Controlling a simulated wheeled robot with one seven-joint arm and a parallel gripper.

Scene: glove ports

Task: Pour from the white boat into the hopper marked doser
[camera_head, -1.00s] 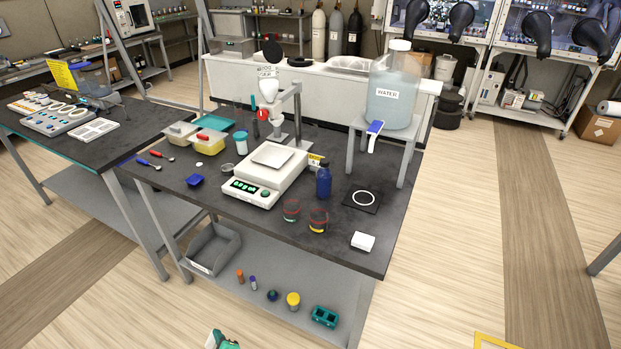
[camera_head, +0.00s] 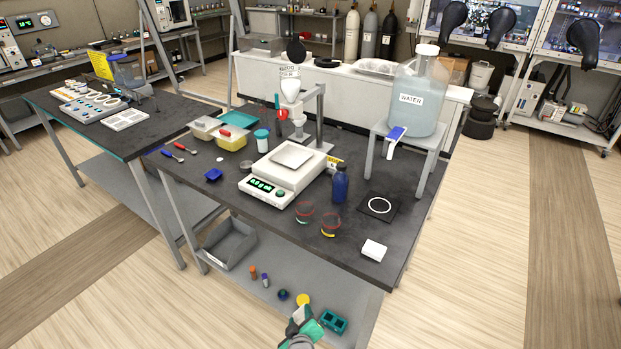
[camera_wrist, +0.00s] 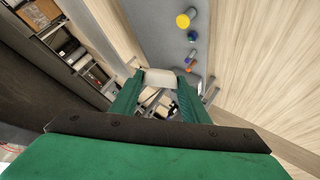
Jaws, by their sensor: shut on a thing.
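My gripper (camera_head: 306,324), green, shows at the bottom edge of the head view, in front of the bench's lower shelf. In the wrist view its two green fingers (camera_wrist: 160,97) are shut on the white boat (camera_wrist: 158,77), a pale piece between the fingertips. Its contents cannot be made out. The doser hopper (camera_head: 290,86) is a white funnel on a grey stand at the back of the bench, with a small label above it and a black round lid (camera_head: 296,50) at its top. My gripper is well below and in front of it.
A balance (camera_head: 285,172), a blue bottle (camera_head: 340,184), two glass beakers (camera_head: 330,225) and a white block (camera_head: 374,250) stand on the dark bench. A water tank (camera_head: 415,100) stands on a raised stand at right. Open floor lies right of the bench.

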